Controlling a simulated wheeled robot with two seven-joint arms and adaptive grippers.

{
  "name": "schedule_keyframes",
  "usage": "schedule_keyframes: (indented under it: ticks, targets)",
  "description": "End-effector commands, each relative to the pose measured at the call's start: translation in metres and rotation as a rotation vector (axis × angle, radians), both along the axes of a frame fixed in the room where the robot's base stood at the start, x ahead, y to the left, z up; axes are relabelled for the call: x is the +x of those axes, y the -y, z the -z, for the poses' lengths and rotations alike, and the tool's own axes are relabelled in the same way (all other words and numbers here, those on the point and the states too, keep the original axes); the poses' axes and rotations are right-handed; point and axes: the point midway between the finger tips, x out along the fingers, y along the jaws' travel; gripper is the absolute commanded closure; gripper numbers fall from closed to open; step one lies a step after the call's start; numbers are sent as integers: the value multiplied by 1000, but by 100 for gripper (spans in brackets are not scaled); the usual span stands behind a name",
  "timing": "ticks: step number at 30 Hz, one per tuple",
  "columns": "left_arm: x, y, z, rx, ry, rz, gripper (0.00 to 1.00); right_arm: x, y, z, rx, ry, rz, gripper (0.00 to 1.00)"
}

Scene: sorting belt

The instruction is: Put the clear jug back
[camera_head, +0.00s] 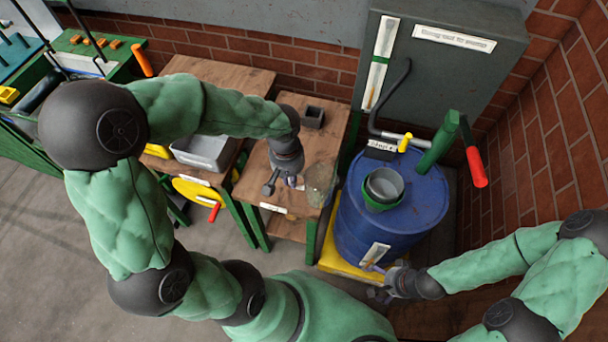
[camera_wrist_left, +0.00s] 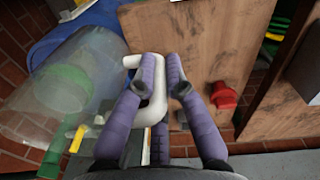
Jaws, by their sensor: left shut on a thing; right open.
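The clear jug (camera_head: 319,184) is at the right edge of the wooden table, beside the blue drum. In the left wrist view the see-through jug (camera_wrist_left: 75,75) fills the left side, with its white handle (camera_wrist_left: 131,62) toward the fingers. My left gripper (camera_head: 291,181) is shut on that handle; its purple fingers (camera_wrist_left: 160,68) lie on either side of it. I cannot tell whether the jug's base touches the table. My right gripper (camera_head: 372,272) is open and low in front of the blue drum, small and partly unclear.
The blue drum (camera_head: 417,213) stands on a yellow base (camera_head: 352,264), with a grey cup (camera_head: 384,184) in a green ring on top. A dark box (camera_head: 312,117) sits at the table's back. The wooden table (camera_head: 297,103) has bare room. A grey cabinet (camera_head: 440,80) stands behind the drum.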

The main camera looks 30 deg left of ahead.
Motion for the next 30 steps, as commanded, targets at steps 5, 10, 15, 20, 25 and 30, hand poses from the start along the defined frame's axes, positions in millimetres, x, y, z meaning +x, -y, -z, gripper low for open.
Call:
schedule_keyframes:
  ticks: [5,10,15,20,25,30]
  targets:
    - [13,-16,12,-1,-1,-11,100,0,0,6,0,0,0,8]
    - [38,-42,29,0,-2,-10,100,0,0,14,0,0,0,8]
    - [63,-68,45,0,-2,-9,100,0,0,21,0,0,0,8]
    - [77,-83,73,-1,-3,-7,100,0,0,31,0,0,0,8]
    - [88,-93,88,0,0,-6,100,0,0,35,0,0,0,8]
    - [91,-96,94,0,0,-6,100,0,0,36,0,0,0,8]
